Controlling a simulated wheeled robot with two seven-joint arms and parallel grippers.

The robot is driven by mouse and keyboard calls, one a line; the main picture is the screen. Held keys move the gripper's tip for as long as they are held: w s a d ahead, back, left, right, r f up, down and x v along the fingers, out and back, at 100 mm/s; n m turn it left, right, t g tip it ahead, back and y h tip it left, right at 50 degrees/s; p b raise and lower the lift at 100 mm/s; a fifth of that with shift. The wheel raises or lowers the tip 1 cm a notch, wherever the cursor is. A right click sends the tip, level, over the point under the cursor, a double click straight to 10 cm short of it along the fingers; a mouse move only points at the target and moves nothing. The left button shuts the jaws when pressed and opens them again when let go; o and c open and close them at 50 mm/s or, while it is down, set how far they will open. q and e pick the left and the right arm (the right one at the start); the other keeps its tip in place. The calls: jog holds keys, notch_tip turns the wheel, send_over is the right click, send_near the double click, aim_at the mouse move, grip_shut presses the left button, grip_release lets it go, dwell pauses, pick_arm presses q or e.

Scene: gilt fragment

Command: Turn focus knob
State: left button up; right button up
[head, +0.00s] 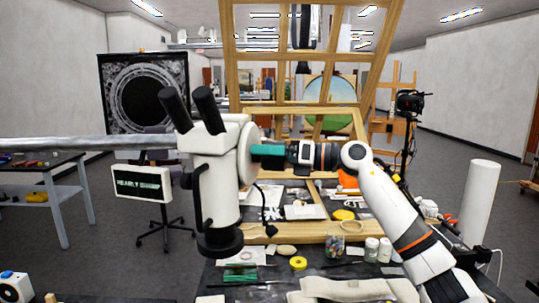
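A white stereo microscope (212,180) with two black eyepieces hangs upright on a grey horizontal boom in the middle of the head view. Its focus knob (246,152) looks like a pale round disc on the right side of the body. My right gripper (256,150) comes in from the right, with its teal fingers level with the knob. The fingertips meet or overlap the disc in the picture. I cannot tell whether they grip it or only touch it, as the fingers show edge-on. My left gripper is not in view.
Below is a dark worktable with jars (378,250), a yellow tape roll (298,263) and small tools. A wooden frame (300,110) stands behind the microscope. A white roll (480,200) stands at the right. A small screen (143,184) shows at the left.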

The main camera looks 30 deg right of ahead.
jog(key=shift+s+d+f+b, duration=0.15)
jog(key=shift+s+d+b, duration=0.1)
jog(key=shift+s+b, duration=0.1)
jog(key=b+v, duration=0.5)
jog(key=v, duration=0.6)
jog(key=shift+d, duration=0.1)
dwell(1.2)
